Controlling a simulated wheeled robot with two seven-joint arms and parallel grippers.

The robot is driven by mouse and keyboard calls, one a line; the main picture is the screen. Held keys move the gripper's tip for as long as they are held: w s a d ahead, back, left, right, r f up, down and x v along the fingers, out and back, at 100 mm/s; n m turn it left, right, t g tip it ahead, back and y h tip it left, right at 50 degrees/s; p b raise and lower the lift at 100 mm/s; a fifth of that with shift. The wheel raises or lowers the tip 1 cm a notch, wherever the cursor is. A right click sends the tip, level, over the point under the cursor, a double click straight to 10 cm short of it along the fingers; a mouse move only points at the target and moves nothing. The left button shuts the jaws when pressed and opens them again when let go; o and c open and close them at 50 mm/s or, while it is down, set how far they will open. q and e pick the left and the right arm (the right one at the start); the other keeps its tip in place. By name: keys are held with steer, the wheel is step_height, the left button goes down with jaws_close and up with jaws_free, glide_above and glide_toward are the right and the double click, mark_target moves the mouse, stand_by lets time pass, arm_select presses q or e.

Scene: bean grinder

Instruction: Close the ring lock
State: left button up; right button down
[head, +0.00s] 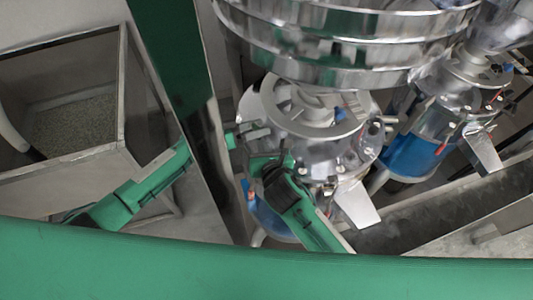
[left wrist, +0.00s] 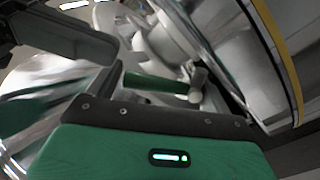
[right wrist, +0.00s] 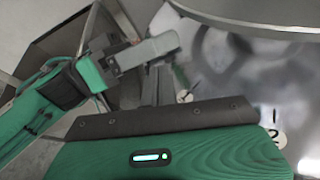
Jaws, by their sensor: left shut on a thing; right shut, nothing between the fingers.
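The grinder (head: 310,115) stands at the middle of the head view, a shiny metal body with a round collar on top. In the left wrist view a short green handle with a pale metal end (left wrist: 160,83), seemingly the ring lock's, sticks out from the fingers of my left gripper. My left gripper (head: 252,133) is shut on it at the grinder's left side; it also shows in the right wrist view (right wrist: 160,48). My right gripper (head: 262,162) is shut and empty, just below the left one in the head view. The ring's joint is hidden by the grippers.
A large stacked metal drum (head: 345,35) hangs over the grinder. A second similar machine (head: 440,120) stands at the right. An open metal bin (head: 80,110) with grains is at the left. A dark green post (head: 180,60) rises between bin and grinder.

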steer(key=shift+x, duration=1.6)
